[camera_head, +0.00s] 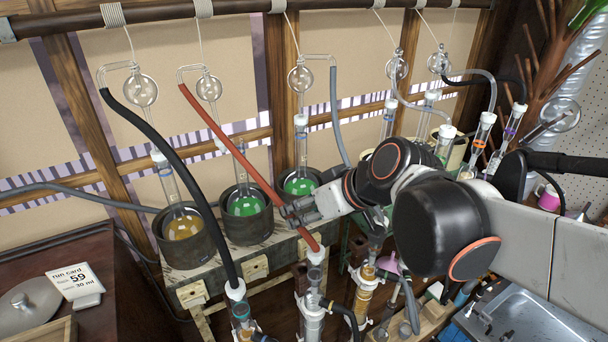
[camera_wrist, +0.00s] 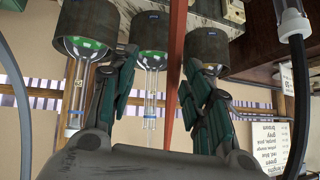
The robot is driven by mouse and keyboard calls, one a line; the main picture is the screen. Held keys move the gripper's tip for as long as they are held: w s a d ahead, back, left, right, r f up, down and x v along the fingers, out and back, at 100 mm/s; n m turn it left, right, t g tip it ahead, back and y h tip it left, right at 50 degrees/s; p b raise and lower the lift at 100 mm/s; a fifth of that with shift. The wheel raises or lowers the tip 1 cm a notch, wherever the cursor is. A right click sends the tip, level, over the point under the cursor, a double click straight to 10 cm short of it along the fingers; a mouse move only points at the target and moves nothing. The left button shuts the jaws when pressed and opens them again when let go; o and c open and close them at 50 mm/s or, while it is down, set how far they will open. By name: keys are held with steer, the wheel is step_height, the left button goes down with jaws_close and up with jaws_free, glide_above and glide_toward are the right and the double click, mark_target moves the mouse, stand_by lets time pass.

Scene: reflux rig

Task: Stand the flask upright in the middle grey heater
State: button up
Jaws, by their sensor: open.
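Three dark grey heaters stand in a row on a bench. The middle heater (camera_head: 249,231) holds a round flask (camera_head: 244,205) with green liquid, its neck pointing up. The left heater (camera_head: 187,252) holds a flask with yellow liquid (camera_head: 184,225). The right heater holds another green flask (camera_head: 300,185). My gripper (camera_head: 288,211) is open and empty, in front of the middle and right heaters. In the wrist view, which is upside down, the middle flask's neck (camera_wrist: 151,85) shows between my open fingers (camera_wrist: 158,78), apparently beyond them. I cannot tell its exact distance.
A red hose (camera_head: 222,127) crosses close by my fingers, and it also runs between them in the wrist view (camera_wrist: 177,60). A black hose (camera_head: 190,180) hangs at left. A run card (camera_head: 74,280) stands on the left table. More glassware stands at right.

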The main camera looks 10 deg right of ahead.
steer(key=s+d+f+m+h, duration=0.3)
steer(key=s+d, duration=0.4)
steer(key=s, duration=0.3)
steer(key=shift+s+d+f+m+h, duration=0.25)
steer(key=shift+d+m+h, duration=0.15)
steer(key=shift+m+h, duration=0.5)
